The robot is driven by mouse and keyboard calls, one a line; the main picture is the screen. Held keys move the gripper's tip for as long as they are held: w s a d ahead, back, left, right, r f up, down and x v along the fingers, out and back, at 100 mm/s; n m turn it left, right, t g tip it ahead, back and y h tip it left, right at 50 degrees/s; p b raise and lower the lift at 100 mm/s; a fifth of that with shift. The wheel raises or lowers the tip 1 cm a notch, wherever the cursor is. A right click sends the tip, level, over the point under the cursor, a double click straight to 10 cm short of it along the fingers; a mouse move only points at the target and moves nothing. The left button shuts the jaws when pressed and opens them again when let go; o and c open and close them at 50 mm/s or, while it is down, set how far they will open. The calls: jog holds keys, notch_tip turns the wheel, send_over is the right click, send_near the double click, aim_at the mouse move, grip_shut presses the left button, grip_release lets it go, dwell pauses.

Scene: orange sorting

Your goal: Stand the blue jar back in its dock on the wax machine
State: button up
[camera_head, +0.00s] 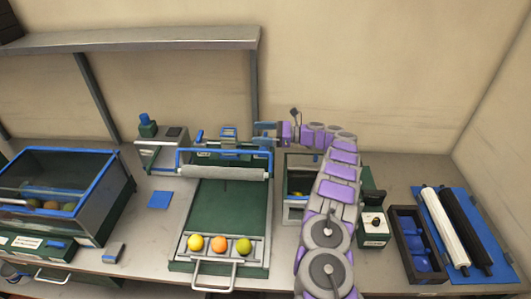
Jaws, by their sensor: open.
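A small blue-topped jar with a dark green lower part (147,125) stands upright on a grey stand (153,156) at the back left. I cannot tell whether the green part is a dock. A green and grey machine with a roller (222,174) and blue frame stands in the middle; no label shows which unit is the wax machine. My arm reaches up from the bottom and bends left at the back. My gripper (264,132) is open beside the machine's blue upper fittings (229,134), right of the jar and well apart from it. Its fingertips are small and hard to make out.
Yellow, orange and green fruits (220,244) sit in the machine's front tray. A blue-edged glass bin (85,195) stands left. A blue pad (159,200) and small block (113,253) lie on the bench. A dark crate (408,222) and rollers (447,230) are right. A shelf (130,42) overhangs.

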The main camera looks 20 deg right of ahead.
jog(key=s+a+r+n+g+h, duration=0.1)
jog(key=s+a+r+n+g, duration=0.15)
jog(key=s+a+r, duration=0.35)
jog(key=s+a+r+n+g, duration=0.1)
jog(key=a+r+n+g, duration=0.15)
jog(key=a, duration=0.55)
jog(key=s+a+r+n+g+h, duration=0.2)
jog(key=s+a+n, duration=0.15)
jog(key=s, duration=0.45)
jog(key=s+a+r+n+g+h, duration=0.1)
jog(key=s+a+r+n+h, duration=0.15)
jog(key=s+a, duration=0.35)
jog(key=s+d+f+n+g+h, duration=0.15)
jog(key=s+n+h, duration=0.4)
jog(key=s, duration=1.35)
jog(key=s+d+f+n+h, duration=0.2)
jog(key=s+d, duration=0.3)
jog(key=s, duration=0.4)
jog(key=s+d+f+n+h, duration=0.3)
jog(key=s+d+n, duration=0.1)
jog(key=s, duration=0.4)
jog(key=shift+s+d+t+h, duration=0.3)
jog(key=shift+s+d+t, duration=0.05)
jog(key=shift+d, duration=0.55)
